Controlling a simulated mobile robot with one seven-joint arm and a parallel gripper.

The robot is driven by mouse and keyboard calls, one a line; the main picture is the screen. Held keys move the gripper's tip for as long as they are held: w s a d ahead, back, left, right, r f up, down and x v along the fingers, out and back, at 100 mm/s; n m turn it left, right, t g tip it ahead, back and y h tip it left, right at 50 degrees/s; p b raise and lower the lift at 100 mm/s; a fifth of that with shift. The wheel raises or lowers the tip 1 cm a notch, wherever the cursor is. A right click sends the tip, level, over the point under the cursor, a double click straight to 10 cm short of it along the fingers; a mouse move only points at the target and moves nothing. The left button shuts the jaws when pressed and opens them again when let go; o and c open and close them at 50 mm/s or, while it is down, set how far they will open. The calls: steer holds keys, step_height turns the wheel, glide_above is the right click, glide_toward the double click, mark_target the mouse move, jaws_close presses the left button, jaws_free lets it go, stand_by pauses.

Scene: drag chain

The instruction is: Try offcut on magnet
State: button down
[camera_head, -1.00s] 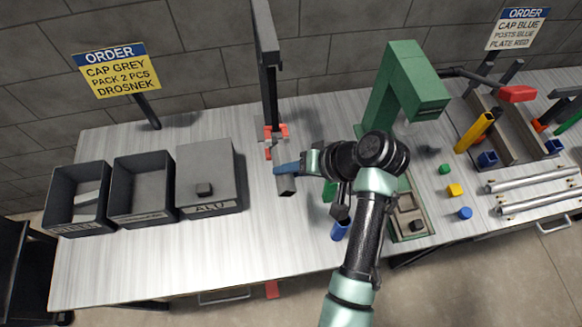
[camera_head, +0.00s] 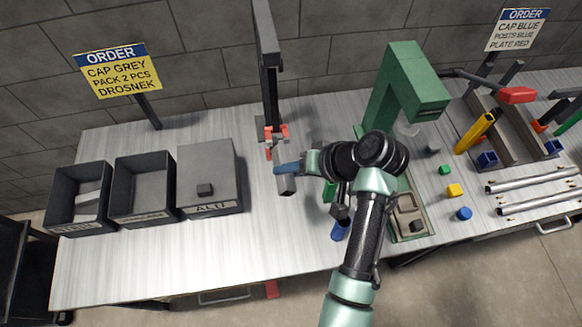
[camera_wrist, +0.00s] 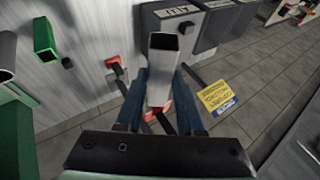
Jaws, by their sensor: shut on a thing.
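The offcut (camera_head: 286,186) is a short grey square tube. My gripper (camera_head: 286,169) is shut on it with blue fingers and holds it over the pale bench. In the wrist view the offcut (camera_wrist: 163,72) sits between the two fingers with its open end showing. The likely magnet (camera_head: 277,134) is a red-tipped piece at the foot of a dark upright post, just beyond the offcut. The offcut looks apart from it. Red parts (camera_wrist: 115,70) also show beside and behind the offcut in the wrist view.
Two open dark bins (camera_head: 79,188) (camera_head: 141,176) and a lidded box marked ALU (camera_head: 208,181) stand left. A green press (camera_head: 402,88) stands right of the post. A blue cylinder (camera_head: 340,230) is near my arm. The bench between box and gripper is clear.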

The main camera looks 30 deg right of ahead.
mark_target(290, 186)
steer(key=shift+w+d, duration=0.15)
steer(key=shift+w, duration=0.4)
steer(key=shift+s+a+r+p, duration=0.1)
steer(key=shift+s+a+p, duration=0.1)
steer(key=shift+s+p, duration=0.55)
steer(key=shift+s+a+r+p, duration=0.15)
steer(key=shift+s+a+p, duration=0.1)
steer(key=shift+s+p, duration=0.55)
steer(key=shift+s+a+r+p, duration=0.1)
steer(key=shift+s+a+p, duration=0.1)
steer(key=shift+s+p, duration=0.55)
stand_by(5.1)
